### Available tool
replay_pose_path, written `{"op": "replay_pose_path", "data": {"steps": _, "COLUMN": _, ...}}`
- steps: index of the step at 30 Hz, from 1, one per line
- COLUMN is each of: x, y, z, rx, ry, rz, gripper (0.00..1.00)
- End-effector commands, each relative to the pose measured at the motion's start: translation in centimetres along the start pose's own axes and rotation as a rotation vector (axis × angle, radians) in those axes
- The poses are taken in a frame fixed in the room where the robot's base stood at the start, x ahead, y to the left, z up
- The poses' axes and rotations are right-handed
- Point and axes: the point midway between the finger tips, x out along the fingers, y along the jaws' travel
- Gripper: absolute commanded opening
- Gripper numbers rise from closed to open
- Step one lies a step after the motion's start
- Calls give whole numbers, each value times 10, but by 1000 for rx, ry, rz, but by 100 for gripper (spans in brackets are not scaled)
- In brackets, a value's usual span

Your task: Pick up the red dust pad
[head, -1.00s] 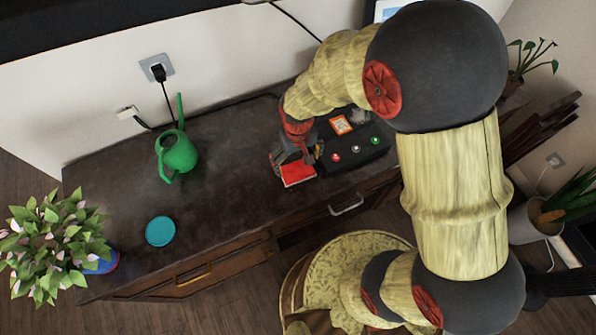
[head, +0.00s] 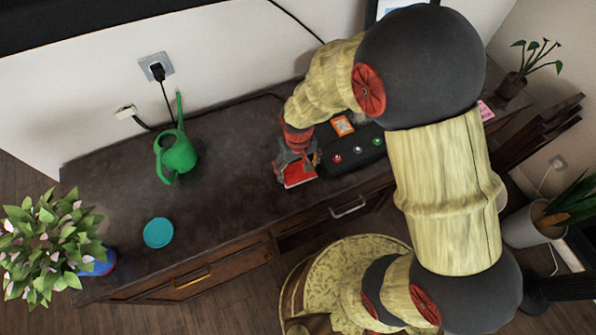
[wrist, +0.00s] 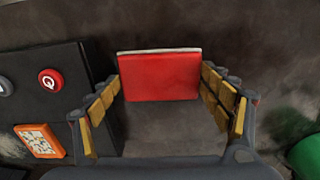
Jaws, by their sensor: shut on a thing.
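The red dust pad (head: 300,176) is a flat red block with a pale edge, near the front edge of the dark cabinet top. My gripper (head: 292,168) points down over it, its fingers on either side. In the wrist view the pad (wrist: 158,78) lies between the two yellow-padded fingers of my gripper (wrist: 160,88), which are shut on it. I cannot tell whether the pad is clear of the surface. My gripper hides part of the pad in the head view.
A black box (head: 352,162) with coloured buttons and an orange card stands just right of the pad. A green watering can (head: 178,155) and a teal disc (head: 159,232) are to the left. The cabinet top between them is clear. A leafy plant (head: 50,240) stands at far left.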

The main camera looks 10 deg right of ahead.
Motion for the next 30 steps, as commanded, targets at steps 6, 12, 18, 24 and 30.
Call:
{"op": "replay_pose_path", "data": {"steps": 6, "x": 0, "y": 0, "z": 0, "rx": 0, "ry": -1, "rz": 0, "gripper": 54}}
{"op": "replay_pose_path", "data": {"steps": 12, "x": -2, "y": 0, "z": 0, "rx": 0, "ry": -1, "rz": 0, "gripper": 54}}
{"op": "replay_pose_path", "data": {"steps": 18, "x": -18, "y": 0, "z": 0, "rx": 0, "ry": 0, "rz": 0, "gripper": 54}}
{"op": "replay_pose_path", "data": {"steps": 24, "x": -55, "y": 1, "z": 17, "rx": 0, "ry": 3, "rz": 0, "gripper": 54}}
{"op": "replay_pose_path", "data": {"steps": 30, "x": -100, "y": 3, "z": 55, "rx": 0, "ry": 4, "rz": 0, "gripper": 54}}
